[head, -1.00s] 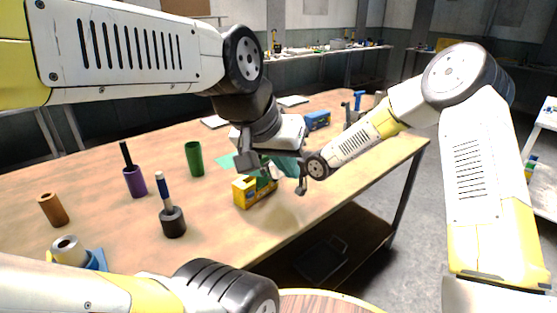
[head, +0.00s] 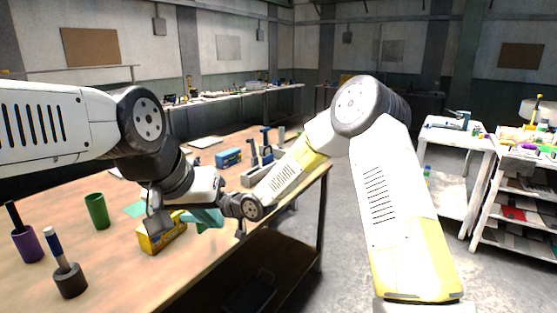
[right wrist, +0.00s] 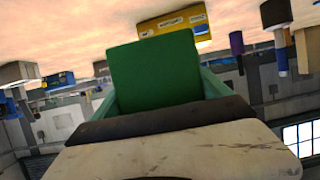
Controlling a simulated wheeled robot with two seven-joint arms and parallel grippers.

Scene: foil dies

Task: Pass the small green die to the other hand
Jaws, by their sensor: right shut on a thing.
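The small green die (right wrist: 155,75) fills the middle of the right wrist view, held in my right gripper, which shows in the head view (head: 222,207) reaching in from the right. In the head view the die is mostly hidden behind the grippers. I see no contact of the left fingers with the die.
On the bench (head: 115,272), a yellow box (head: 160,237) stands just below the grippers. A green cup (head: 97,211), a purple cup (head: 27,245) and a dark holder (head: 70,281) stand to the left. A blue box (head: 229,158) lies farther back. Shelves (head: 510,185) stand at right.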

